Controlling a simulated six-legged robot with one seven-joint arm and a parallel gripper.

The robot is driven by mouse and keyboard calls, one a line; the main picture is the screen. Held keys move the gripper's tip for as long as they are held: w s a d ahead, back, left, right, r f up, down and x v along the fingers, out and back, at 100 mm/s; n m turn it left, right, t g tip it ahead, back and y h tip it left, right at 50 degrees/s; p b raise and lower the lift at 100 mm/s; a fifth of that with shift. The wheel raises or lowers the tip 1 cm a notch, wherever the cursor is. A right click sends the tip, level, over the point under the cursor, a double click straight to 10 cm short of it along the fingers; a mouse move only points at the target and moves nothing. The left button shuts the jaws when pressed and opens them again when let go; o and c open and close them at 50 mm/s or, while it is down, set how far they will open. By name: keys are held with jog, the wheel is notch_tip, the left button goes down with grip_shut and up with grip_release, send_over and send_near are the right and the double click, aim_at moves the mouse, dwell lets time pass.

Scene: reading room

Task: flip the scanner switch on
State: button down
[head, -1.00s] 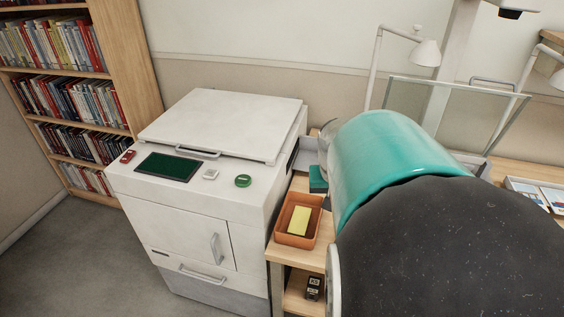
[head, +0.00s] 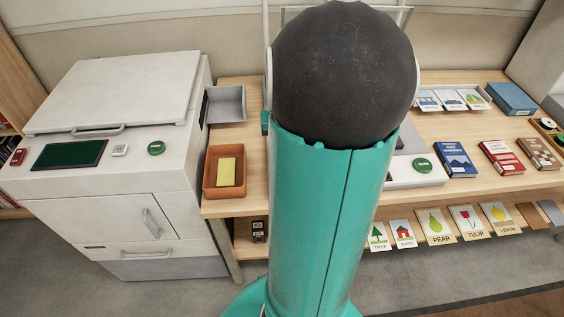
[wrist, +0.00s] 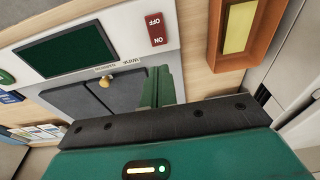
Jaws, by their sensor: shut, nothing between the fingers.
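The scanner's red rocker switch (wrist: 157,28), lettered OFF and ON, is at the top middle of the wrist view. I cannot tell which side is pressed. It sits on the scanner's pale panel beside a dark green screen (wrist: 66,44). The scanner's dark grey cradle (wrist: 113,92) with a small brass knob lies below. My gripper (wrist: 163,72) is shut and empty; its green fingers are over the cradle's edge, apart from the switch and below it in the picture. In the head view my arm hides the gripper and most of the scanner; a corner with a green button (head: 422,165) shows.
An orange tray (head: 209,185) with a yellow pad stands on the table close to the scanner, also in the wrist view (wrist: 218,50). A white copier (head: 105,205) with its own red switch (head: 18,157) stands left. Books and picture cards lie right.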

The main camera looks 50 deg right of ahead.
jog(key=f, duration=0.3)
jog(key=w+d+f, duration=0.1)
jog(key=f, duration=0.7)
jog(key=shift+w+d+f, duration=0.15)
jog(key=shift+d+f, duration=0.1)
jog(key=shift+w+d+f+g+y, duration=0.15)
jog(key=shift+d+f+g+y, duration=0.05)
jog(key=shift+f+g+y, duration=0.2)
jog(key=shift+a+r, duration=0.1)
jog(key=shift+r, duration=0.05)
jog(key=shift+s+a+r, duration=0.25)
jog(key=shift+s+a, duration=0.3)
